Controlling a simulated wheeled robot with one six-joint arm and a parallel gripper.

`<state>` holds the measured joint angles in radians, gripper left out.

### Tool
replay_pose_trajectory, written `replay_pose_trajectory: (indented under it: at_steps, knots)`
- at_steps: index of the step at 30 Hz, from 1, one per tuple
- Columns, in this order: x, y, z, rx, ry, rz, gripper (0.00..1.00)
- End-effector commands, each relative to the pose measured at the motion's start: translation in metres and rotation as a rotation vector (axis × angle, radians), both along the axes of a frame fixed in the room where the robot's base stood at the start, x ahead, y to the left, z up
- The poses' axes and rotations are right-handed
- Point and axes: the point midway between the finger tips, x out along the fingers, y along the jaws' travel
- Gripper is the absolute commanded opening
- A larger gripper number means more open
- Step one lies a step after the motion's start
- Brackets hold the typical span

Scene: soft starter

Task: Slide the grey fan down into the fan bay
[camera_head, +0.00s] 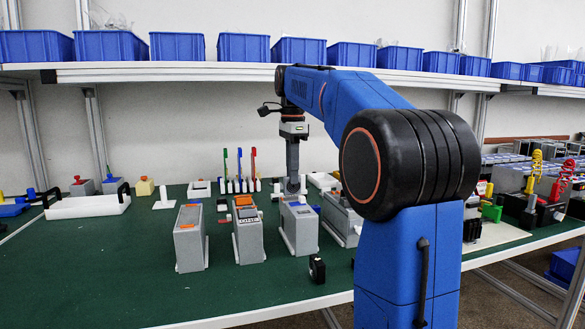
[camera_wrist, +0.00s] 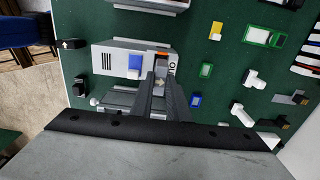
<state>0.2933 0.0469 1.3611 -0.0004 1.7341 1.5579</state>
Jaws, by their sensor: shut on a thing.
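My gripper (camera_head: 293,186) points straight down over the top of a grey soft starter unit (camera_head: 299,228). In the wrist view my gripper (camera_wrist: 160,82) is shut on a small grey piece, which I take to be the grey fan; the fingers hide most of it. Under it lies the unit's top (camera_wrist: 112,60), with dark vent slots, a blue square on white, an orange strip and an I/O mark. The fan bay is hidden by the fingers, and I cannot tell whether the fan touches the unit.
Similar grey units (camera_head: 190,238) and (camera_head: 248,230) stand to the left, and another (camera_head: 341,220) stands close on the right. A black part (camera_head: 317,268) lies in front. Upright coloured tools (camera_head: 239,172) stand behind. The green table's front left is clear.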

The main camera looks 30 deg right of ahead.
Motion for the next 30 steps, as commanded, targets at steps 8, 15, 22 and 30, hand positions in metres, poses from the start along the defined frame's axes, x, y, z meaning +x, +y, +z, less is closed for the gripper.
replay_pose_trajectory:
  at_steps: [8,15,22,30]
  knots:
    - [0.000,0.000,-0.004,0.000,0.000,0.000,0.00]
    - [0.000,0.000,-0.004,0.000,0.000,0.000,0.00]
    - [0.000,0.000,-0.007,0.000,0.000,0.000,0.00]
    - [0.000,0.000,-0.015,0.000,0.001,0.001,0.00]
